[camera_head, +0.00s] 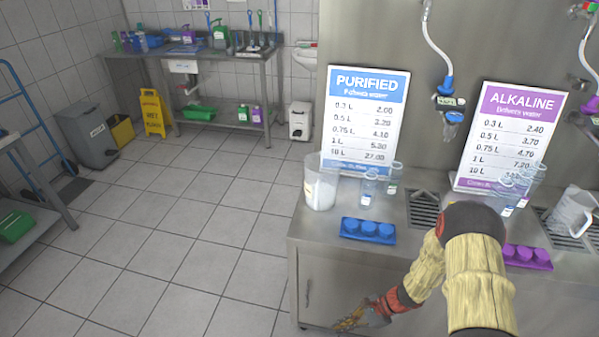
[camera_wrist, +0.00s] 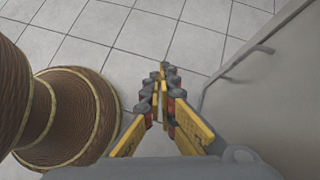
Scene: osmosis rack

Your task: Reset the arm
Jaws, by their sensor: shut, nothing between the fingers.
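My arm reaches in from the lower right of the head view, bent in front of the steel counter. My gripper (camera_head: 343,322) hangs below the counter top, low in front of the cabinet front. In the wrist view my gripper (camera_wrist: 165,72) points toward the tiled floor, with its yellow and grey fingers together. It is shut and empty. The cabinet side (camera_wrist: 268,100) stands close on the right in the wrist view.
A white pitcher (camera_head: 572,212) stands at right. The tiled floor (camera_head: 190,240) on the left is clear.

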